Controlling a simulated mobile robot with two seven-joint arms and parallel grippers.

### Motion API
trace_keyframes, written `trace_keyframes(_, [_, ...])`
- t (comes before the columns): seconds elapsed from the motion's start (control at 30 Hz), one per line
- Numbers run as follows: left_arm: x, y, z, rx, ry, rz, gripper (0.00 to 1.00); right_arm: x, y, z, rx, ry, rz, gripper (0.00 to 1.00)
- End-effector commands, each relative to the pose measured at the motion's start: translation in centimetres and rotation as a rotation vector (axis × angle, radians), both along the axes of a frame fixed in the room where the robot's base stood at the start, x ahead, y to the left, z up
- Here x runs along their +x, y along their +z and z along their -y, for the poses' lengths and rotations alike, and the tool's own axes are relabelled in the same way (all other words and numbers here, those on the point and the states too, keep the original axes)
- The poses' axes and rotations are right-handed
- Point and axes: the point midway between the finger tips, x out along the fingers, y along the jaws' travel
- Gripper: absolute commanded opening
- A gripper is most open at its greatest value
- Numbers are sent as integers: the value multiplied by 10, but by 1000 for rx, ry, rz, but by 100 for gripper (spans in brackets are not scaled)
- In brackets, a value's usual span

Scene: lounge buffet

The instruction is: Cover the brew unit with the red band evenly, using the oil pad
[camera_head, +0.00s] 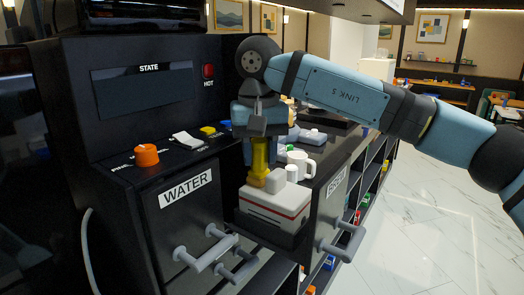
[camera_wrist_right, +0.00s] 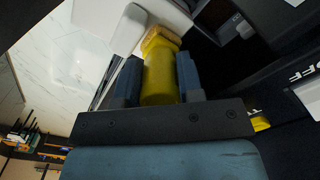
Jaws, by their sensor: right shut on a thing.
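The brew unit with the red band (camera_head: 272,210) is a white and grey box with a red stripe, sitting between the black cabinets. A pale raised block stands on its top. My right gripper (camera_head: 259,138) points down over it and is shut on the yellow handle of the oil pad (camera_head: 260,160). In the right wrist view the oil pad (camera_wrist_right: 160,75) is between the two blue fingers (camera_wrist_right: 158,85), with a tan pad at its far end. That end is at the unit's top, by the raised block; I cannot tell whether it touches. My left gripper is not in view.
The black cabinet labelled WATER (camera_head: 165,212) has grey bar handles (camera_head: 205,253) sticking out in front. A white mug (camera_head: 300,164) and other pale items stand behind the unit. An orange knob (camera_head: 146,155) is on the left counter. Floor at right is clear.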

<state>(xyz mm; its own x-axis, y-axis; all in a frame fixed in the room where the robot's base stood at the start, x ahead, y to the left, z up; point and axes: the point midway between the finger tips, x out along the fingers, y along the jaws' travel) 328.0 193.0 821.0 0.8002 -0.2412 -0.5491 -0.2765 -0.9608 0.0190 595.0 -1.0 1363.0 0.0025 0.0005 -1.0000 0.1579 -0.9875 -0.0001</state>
Motion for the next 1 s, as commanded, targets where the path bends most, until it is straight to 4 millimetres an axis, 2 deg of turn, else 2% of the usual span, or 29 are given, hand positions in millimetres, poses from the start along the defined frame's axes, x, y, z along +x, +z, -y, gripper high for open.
trace_keyframes(0.33, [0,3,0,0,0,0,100,0,4,0,0,0,0,0])
trace_keyframes(0.83, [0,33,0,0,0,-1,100,0,53,0,1,0,0,0])
trace_keyframes(1.0, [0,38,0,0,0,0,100,0,61,0,0,0,0,0])
